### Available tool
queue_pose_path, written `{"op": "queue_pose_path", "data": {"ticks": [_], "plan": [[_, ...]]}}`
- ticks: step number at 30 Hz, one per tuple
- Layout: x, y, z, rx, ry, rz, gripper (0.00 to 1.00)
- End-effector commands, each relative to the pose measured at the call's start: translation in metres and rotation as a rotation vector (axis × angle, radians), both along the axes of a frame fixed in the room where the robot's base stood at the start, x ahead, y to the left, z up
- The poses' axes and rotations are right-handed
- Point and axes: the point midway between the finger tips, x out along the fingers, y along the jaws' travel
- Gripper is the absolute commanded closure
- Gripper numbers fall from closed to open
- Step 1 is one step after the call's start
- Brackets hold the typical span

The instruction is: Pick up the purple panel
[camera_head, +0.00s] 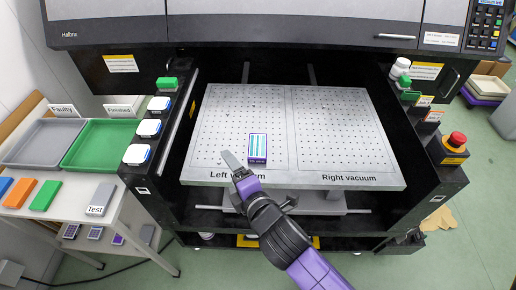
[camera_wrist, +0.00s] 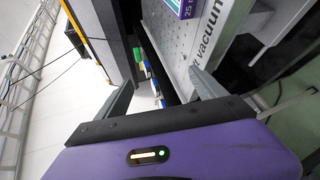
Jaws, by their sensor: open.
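The purple panel (camera_head: 258,148), with a purple border and pale blue and white stripes, lies flat on the left vacuum half of the perforated bed (camera_head: 345,130). Its corner also shows at the top of the wrist view (camera_wrist: 186,8). My gripper (camera_head: 233,164) is just left of and nearer than the panel in the head view, apart from it. In the wrist view my gripper (camera_wrist: 163,82) has its fingers spread with nothing between them. The gap to the bed's surface is hard to tell.
A side table holds a grey tray (camera_head: 42,143), a green tray (camera_head: 100,146) and coloured blocks. The right vacuum half is clear.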

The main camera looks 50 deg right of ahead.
Motion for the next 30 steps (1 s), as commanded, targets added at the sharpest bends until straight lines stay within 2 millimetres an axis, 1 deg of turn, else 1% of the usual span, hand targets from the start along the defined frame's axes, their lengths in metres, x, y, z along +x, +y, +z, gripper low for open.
{"op": "queue_pose_path", "data": {"ticks": [1, 3, 5, 6, 9, 12, 15, 19, 30], "plan": [[0.012, -0.015, -0.001, -0.143, 0.081, -0.007, 0.2], [0.02, -0.034, -0.005, -0.339, 0.223, -0.008, 0.2], [0.022, -0.049, -0.009, -0.491, 0.348, -0.002, 0.2], [0.022, -0.058, -0.012, -0.582, 0.435, 0.005, 0.2], [0.016, -0.075, -0.018, -0.763, 0.627, 0.034, 0.2], [0.007, -0.086, -0.024, -0.882, 0.777, 0.072, 0.2], [0.0, -0.091, -0.028, -0.959, 0.875, 0.107, 0.2], [-0.003, -0.096, -0.033, -1.001, 0.935, 0.134, 0.2], [0.018, -0.122, -0.05, -1.005, 0.943, 0.138, 0.2]]}}
